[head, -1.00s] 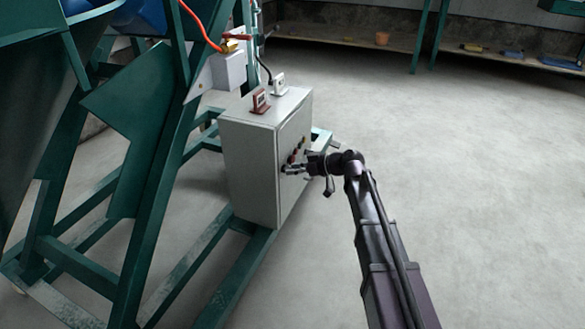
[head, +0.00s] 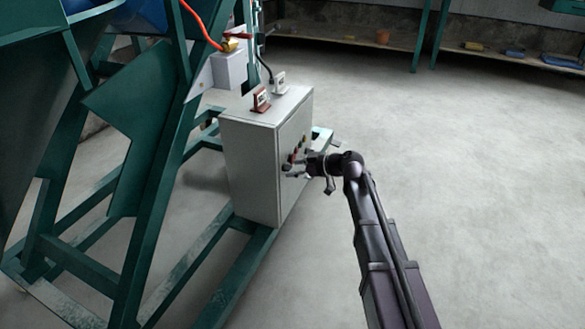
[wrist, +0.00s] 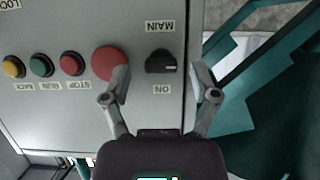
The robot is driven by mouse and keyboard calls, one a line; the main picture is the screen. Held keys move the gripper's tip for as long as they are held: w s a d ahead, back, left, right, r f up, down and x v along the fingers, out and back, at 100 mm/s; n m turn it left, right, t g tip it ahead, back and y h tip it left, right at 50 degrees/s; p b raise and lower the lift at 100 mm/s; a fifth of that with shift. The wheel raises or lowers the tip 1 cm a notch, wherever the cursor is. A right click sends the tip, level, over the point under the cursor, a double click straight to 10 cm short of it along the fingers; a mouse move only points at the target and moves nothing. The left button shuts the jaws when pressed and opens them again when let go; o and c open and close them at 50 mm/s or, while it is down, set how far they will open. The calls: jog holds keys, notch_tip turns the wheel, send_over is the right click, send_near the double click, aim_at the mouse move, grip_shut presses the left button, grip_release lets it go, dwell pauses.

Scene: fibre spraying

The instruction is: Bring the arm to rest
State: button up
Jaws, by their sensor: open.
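My gripper (head: 290,172) is at the button face of a grey control box (head: 250,165) in the head view. In the wrist view my gripper (wrist: 160,82) is open, with its fingers apart on both sides of a black rotary knob (wrist: 161,61) marked MAIN and ON. The left finger overlaps the edge of a large red button (wrist: 108,63). Nothing is held between the fingers. Whether a finger touches the panel or the knob, I cannot tell.
A red button (wrist: 72,63), a green button (wrist: 41,65) and a yellow button (wrist: 13,67) line the panel. The box stands on a green steel frame (head: 150,200). Open concrete floor (head: 470,190) lies to the right. A low shelf (head: 400,46) runs along the back wall.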

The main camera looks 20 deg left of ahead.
jog(key=shift+s+d+r+p, duration=0.2)
jog(key=shift+d+p, duration=0.2)
jog(key=shift+d, duration=0.15)
jog(key=s+d+r+m+h+p, duration=0.3)
jog(key=s+d+m+h+p, duration=0.3)
jog(key=d, duration=0.8)
jog(key=s+d+r+m+g+h+p, duration=0.1)
jog(key=s+d+r+m+h+p, duration=0.35)
jog(key=d, duration=0.85)
jog(key=s+d+r+m+h+p, duration=0.1)
jog(key=s+d+m+h+p, duration=0.2)
jog(key=s+d+m+p, duration=0.8)
jog(key=w+d+r+n+p, duration=0.1)
jog(key=w+r+n+p, duration=0.1)
jog(key=r+p, duration=1.5)
jog(key=w+d+r+n+p, duration=0.1)
jog(key=w+r+n+p, duration=0.1)
jog(key=r+p, duration=1.6)
notch_tip(320, 180, up, 2)
jog(key=shift+w+d+r, duration=0.1)
jog(key=shift+w+d, duration=0.2)
jog(key=shift+w, duration=0.15)
